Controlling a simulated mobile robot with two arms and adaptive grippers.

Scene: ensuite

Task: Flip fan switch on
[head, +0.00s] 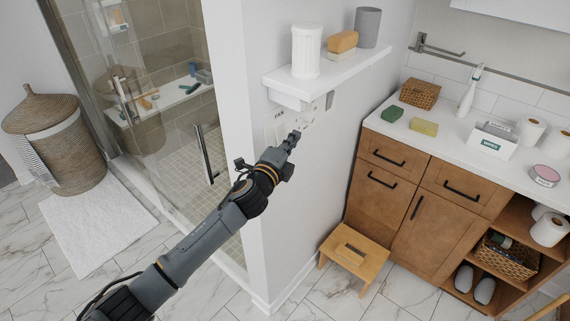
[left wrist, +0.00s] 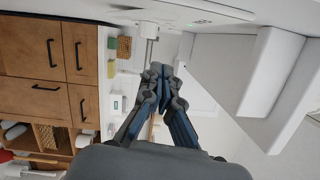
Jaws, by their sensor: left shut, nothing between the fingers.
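A white switch plate (head: 272,127) with the small word FAN is on the white wall under the shelf. My left gripper (head: 295,136) is shut and empty, with its tips in front of the plate's lower part. The gripper hides part of the plate, and I cannot tell whether the tips touch it. The switch's position is too small to tell. In the left wrist view, the closed fingers (left wrist: 160,72) point toward the white wall. My right gripper is not in view.
The glass shower (head: 160,80) is left of the wall. A wooden stool (head: 356,250) stands below, beside the vanity (head: 400,190).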

